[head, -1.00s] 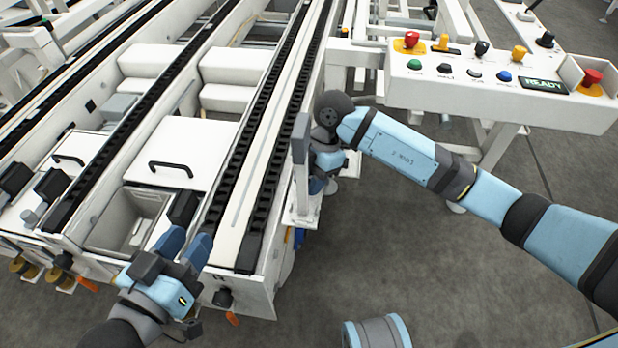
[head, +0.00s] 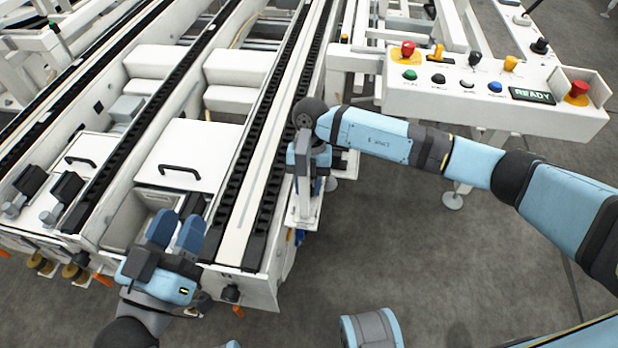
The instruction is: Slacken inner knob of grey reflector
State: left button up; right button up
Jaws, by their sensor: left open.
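My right gripper (head: 308,162) hangs beside the right conveyor rail, at the top of a white upright bracket (head: 304,208). It covers the grey upright piece on that bracket, which may be the grey reflector; I cannot be sure. No inner knob can be made out there, and whether the gripper touches the piece is hidden. Its jaw state is not clear. My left gripper (head: 177,230) is open at the near end of the conveyor, its blue fingers apart, in front of a black block (head: 193,204). I see nothing held between them.
A control panel (head: 430,100) with coloured buttons and a READY display stands at the right. A white lidded box (head: 190,150) sits between the black chain rails (head: 262,150).

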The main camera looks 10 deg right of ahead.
jog(key=shift+a+r+n+h, duration=0.15)
jog(key=shift+n+h, duration=0.25)
jog(key=shift+n, duration=0.6)
jog(key=n+h, duration=0.1)
jog(key=n, duration=0.1)
jog(key=shift+n+p, duration=0.3)
jog(key=shift+p, duration=0.1)
pick_arm(q)
jog(key=shift+a+r+t, duration=0.1)
jog(key=shift+r+t, duration=0.3)
jog(key=shift+r, duration=0.3)
pick_arm(e)
jog(key=shift+a+n+h, duration=0.1)
jog(key=shift+n+h, duration=0.6)
jog(key=shift+n, duration=1.2)
jog(key=o, duration=0.9)
jog(key=shift+o, duration=0.2)
